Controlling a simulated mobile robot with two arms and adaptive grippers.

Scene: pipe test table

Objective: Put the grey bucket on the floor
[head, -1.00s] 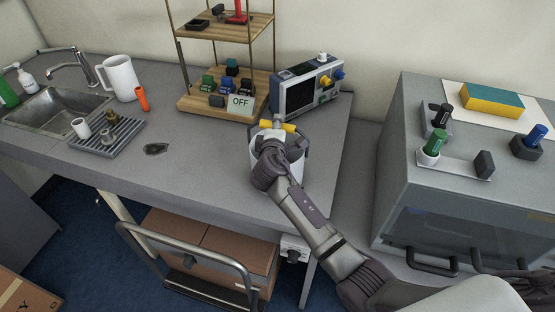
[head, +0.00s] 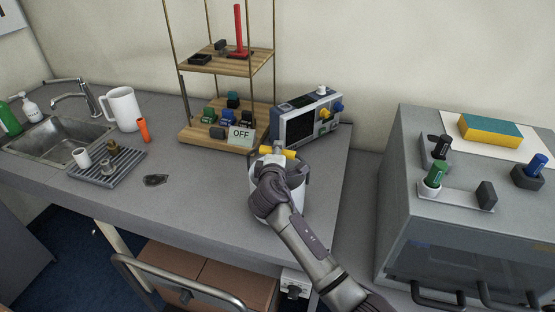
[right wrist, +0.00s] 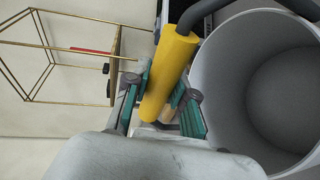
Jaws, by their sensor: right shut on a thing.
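The grey bucket (head: 297,196) stands on the grey worktop near its front right part, in front of the instrument with a screen. My right gripper (head: 276,156) comes in over the bucket from the front and is shut on the yellow grip of its handle. In the right wrist view the yellow grip (right wrist: 168,80) lies between the green-padded fingers, and the open bucket (right wrist: 235,85) looks empty in the part that shows. My arm hides part of the bucket in the head view. The blue floor (head: 50,245) shows at lower left. My left gripper is not in view.
The instrument (head: 300,126) and a wooden shelf (head: 196,134) with an OFF sign (head: 240,133) stand behind the bucket. A grey cabinet (head: 396,190) is at the right. A metal push handle (head: 180,290) and cardboard boxes (head: 235,283) are below the table's front edge.

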